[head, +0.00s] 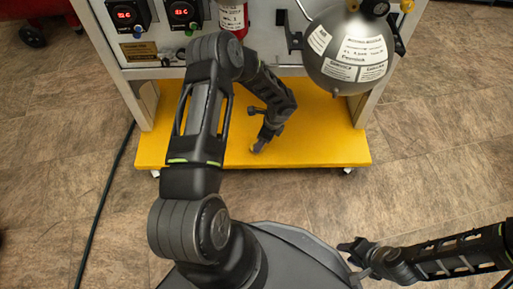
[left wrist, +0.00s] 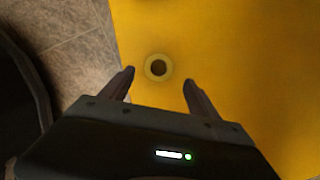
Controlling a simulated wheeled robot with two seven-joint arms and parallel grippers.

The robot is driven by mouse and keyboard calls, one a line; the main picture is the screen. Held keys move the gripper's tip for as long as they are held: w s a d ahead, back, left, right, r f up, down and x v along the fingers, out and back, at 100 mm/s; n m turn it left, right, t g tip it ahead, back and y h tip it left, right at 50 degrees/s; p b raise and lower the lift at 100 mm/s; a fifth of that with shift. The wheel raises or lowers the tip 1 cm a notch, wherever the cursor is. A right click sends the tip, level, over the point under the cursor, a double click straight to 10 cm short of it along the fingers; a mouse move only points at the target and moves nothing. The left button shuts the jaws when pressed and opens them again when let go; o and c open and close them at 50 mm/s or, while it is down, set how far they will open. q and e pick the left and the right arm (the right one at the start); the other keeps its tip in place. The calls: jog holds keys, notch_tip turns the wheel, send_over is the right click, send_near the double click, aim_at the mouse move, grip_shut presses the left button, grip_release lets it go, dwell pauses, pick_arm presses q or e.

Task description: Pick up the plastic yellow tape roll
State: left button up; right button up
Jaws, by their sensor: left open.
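The yellow tape roll (left wrist: 147,67) lies flat on the yellow platform (left wrist: 240,60) in the left wrist view, a pale yellow ring with a dark hole. My left gripper (left wrist: 158,80) is open, one finger to each side of the roll in the picture and the roll near the line of the fingertips. I cannot tell the height gap. In the head view my left gripper (head: 259,148) reaches down over the platform (head: 320,135), and I cannot make out the roll there. My right gripper (head: 349,260) is at the lower right, fingers apart and empty, over the floor.
The trainer panel stands behind the platform, with two red displays (head: 183,12), a red cylinder (head: 232,17) and a grey sphere (head: 345,50) overhanging at the right. A black cable (head: 103,205) runs along the floor at the left. The platform's right part is clear.

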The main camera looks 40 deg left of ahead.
pick_arm(q)
jog(key=b+x, duration=0.2)
jog(key=x, duration=0.3)
jog(key=shift+s+f+b, duration=0.15)
jog(key=shift+b, duration=0.25)
jog(key=c, duration=1.4)
notch_tip(320, 180, up, 10)
jog(key=p, duration=0.4)
dwell(0.4)
